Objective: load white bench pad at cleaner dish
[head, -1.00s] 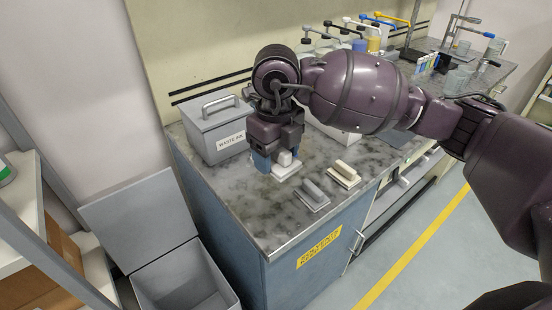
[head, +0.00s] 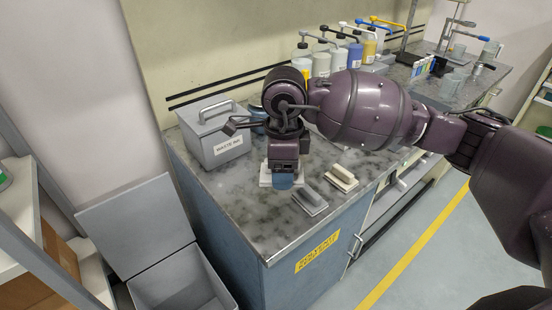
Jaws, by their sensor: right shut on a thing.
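The white bench pad (head: 265,181) is on or just above the grey marbled bench, mostly hidden under my right gripper (head: 283,181). I cannot tell whether the pad touches the bench. A blue item (head: 259,116) shows partly behind my right wrist; I cannot tell whether it is the cleaner dish. My left gripper is not in view.
A grey pad (head: 310,202) and a cream pad (head: 342,179) with handles lie just right of the gripper. A grey waste ink box (head: 213,139) stands at left. Pump bottles (head: 337,62) line the wall. The bench's front left corner is clear. An open grey bin (head: 180,280) stands below.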

